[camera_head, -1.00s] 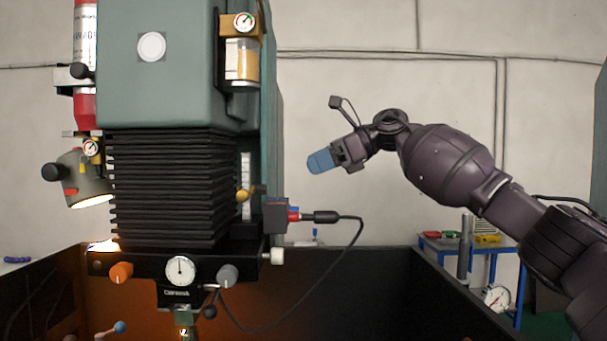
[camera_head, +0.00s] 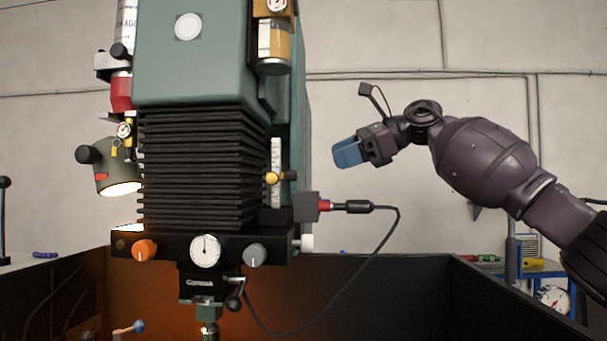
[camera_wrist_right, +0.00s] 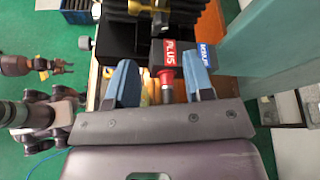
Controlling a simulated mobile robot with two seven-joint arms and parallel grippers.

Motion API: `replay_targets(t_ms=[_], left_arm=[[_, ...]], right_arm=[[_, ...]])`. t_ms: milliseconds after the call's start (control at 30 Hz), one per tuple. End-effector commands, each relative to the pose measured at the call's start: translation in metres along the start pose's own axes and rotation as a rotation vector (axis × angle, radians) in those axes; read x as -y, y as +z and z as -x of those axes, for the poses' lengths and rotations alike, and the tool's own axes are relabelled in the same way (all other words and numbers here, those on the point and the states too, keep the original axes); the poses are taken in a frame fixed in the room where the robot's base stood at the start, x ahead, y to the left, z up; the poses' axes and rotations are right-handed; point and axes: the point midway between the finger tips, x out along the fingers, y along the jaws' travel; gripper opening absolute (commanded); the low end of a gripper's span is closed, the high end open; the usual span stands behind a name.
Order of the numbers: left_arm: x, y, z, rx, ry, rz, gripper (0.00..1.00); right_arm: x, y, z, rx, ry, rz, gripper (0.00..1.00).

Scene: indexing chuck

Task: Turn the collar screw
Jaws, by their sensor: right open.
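I cannot single out the collar screw for certain. The machine's lower head carries a block with a dark ball lever (camera_head: 235,303) and a metal spindle end (camera_head: 209,330), cut off by the lower picture edge. My right gripper (camera_head: 347,152) has blue fingers and hangs in the air right of the machine, above the red cable plug (camera_head: 325,205). In the right wrist view its fingers (camera_wrist_right: 158,58) are apart, with no held object visible; the red plug (camera_wrist_right: 166,78) appears between them. A small dark gripper (camera_wrist_right: 58,68), apparently my left, shows at the left there.
The green machine column (camera_head: 190,60) and black bellows (camera_head: 200,165) stand left of my right arm. A black cable (camera_head: 385,245) loops down from the plug. Dark enclosure walls (camera_head: 430,290) surround the lower area. A blue trolley (camera_head: 540,270) stands at the right.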

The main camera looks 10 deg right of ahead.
Motion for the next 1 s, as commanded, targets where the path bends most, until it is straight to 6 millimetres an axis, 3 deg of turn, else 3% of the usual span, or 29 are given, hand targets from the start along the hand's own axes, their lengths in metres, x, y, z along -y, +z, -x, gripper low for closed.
replay_targets(t_ms=[200,433,633,933,1000], left_arm=[[0.000,0.003,0.000,0.005,0.000,0.000,0.43],[0.000,0.003,0.001,0.005,-0.001,0.000,0.43],[0.001,0.003,0.001,0.005,-0.001,0.000,0.43],[0.000,0.003,0.001,0.005,-0.001,0.000,0.43],[0.000,0.003,0.001,0.005,-0.001,0.000,0.43]], right_arm=[[-0.001,-0.001,-0.040,-0.001,0.004,-0.001,0.48],[-0.001,-0.001,-0.073,0.000,0.003,-0.002,0.48],[0.000,-0.001,-0.085,0.000,0.002,-0.002,0.48],[0.000,-0.001,-0.087,-0.001,0.001,-0.002,0.48],[0.000,-0.002,-0.087,-0.001,0.001,-0.002,0.40]])
